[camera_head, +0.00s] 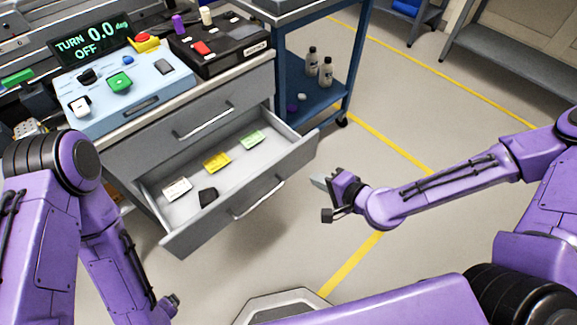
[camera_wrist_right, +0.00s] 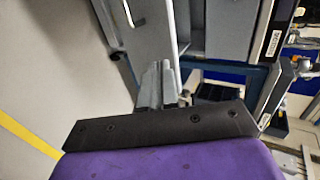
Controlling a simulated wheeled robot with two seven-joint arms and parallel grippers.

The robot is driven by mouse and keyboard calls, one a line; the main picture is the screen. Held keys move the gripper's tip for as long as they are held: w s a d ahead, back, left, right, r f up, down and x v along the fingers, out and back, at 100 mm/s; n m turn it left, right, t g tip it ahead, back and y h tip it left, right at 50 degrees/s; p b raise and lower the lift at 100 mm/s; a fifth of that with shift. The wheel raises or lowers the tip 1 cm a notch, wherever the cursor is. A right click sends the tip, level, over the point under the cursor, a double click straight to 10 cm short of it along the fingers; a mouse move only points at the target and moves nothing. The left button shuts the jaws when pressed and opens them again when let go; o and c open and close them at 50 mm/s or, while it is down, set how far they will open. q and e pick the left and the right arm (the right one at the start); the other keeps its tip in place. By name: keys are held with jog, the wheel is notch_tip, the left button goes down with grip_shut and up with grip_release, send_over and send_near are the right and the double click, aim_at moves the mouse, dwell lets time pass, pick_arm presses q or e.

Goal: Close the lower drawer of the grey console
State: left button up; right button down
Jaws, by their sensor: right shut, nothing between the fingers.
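The grey console (camera_head: 150,160) stands at the left with its lower drawer (camera_head: 215,222) pulled well out. The drawer front has a long bar handle (camera_head: 258,198); a grey panel with a handle also shows in the right wrist view (camera_wrist_right: 150,30). Inside lie a white, a yellow and a green item and a dark one. The upper drawer (camera_head: 215,115) is shut. My right gripper (camera_head: 318,184) is shut and empty, just right of the drawer front and apart from it; its fingers show in the wrist view (camera_wrist_right: 158,82). My left gripper (camera_head: 170,302) is only partly visible, low in the head view.
A blue cart (camera_head: 345,65) with bottles (camera_head: 326,72) on its lower shelf stands behind the drawer's right end. A control box (camera_head: 115,85) and a black case (camera_head: 215,45) sit on the console top. Floor with yellow lines (camera_head: 390,140) is clear at right.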

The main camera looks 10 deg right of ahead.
jog(key=b, duration=0.2)
send_near(282, 159)
notch_tip(282, 159, down, 3)
jog(key=w+a, duration=0.2)
jog(key=w, duration=0.1)
jog(key=shift+w+a+f+p, duration=0.15)
jog(key=shift+w+p, duration=0.05)
jog(key=shift+p, duration=0.15)
pick_arm(q)
jog(key=shift+f, duration=0.8)
pick_arm(e)
jog(key=shift+w+a, duration=0.3)
jog(key=shift+w, duration=0.3)
